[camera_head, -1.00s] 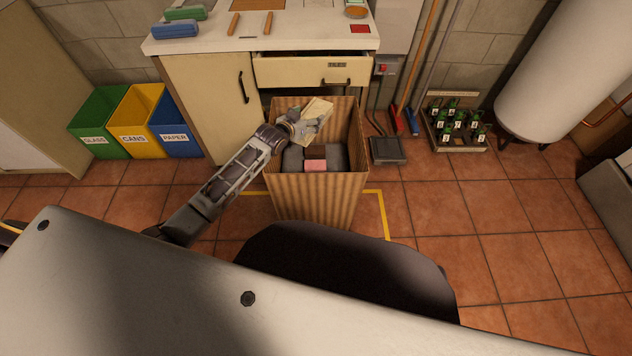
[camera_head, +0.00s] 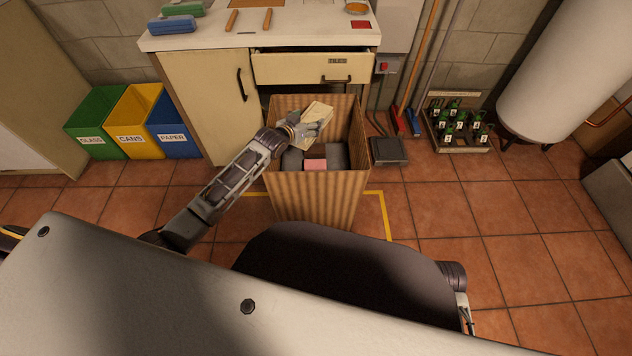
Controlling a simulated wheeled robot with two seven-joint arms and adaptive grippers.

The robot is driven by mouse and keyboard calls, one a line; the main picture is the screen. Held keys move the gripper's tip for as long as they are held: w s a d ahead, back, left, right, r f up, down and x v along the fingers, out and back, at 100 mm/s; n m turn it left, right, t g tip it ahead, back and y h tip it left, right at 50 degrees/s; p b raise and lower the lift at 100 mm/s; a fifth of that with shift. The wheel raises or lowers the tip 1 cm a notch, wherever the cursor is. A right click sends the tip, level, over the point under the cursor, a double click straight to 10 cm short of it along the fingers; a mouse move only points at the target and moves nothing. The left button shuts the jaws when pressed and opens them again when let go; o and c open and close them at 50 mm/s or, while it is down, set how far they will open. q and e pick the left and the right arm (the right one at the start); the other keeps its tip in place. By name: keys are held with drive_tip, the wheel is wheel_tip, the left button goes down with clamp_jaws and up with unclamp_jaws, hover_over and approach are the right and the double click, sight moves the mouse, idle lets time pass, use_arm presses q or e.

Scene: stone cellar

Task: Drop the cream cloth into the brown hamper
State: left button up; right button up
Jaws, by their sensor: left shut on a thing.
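The brown striped hamper (camera_head: 315,200) stands on the tiled floor in front of the cabinet, open at the top. Dark grey cloths (camera_head: 336,157) and a pink and brown item (camera_head: 315,164) lie inside it. My left gripper (camera_head: 312,128) is over the hamper's opening, shut on the cream cloth (camera_head: 318,112). The cloth looks flat and folded, and sits within the hamper's rim as seen from above; its exact height is hard to tell.
The cabinet with a worktop (camera_head: 290,40) and a partly open drawer (camera_head: 318,68) stands just behind the hamper. Green, yellow and blue bins (camera_head: 130,125) stand to the left.

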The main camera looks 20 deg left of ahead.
use_arm(q)
drive_tip(key=shift+r, duration=0.1)
drive_tip(key=o, duration=1.3)
drive_tip(key=shift+o, duration=0.6)
drive_tip(key=shift+s, duration=0.15)
drive_tip(key=v, duration=1.1)
drive_tip(key=shift+s, duration=0.3)
drive_tip(key=shift+a, duration=0.15)
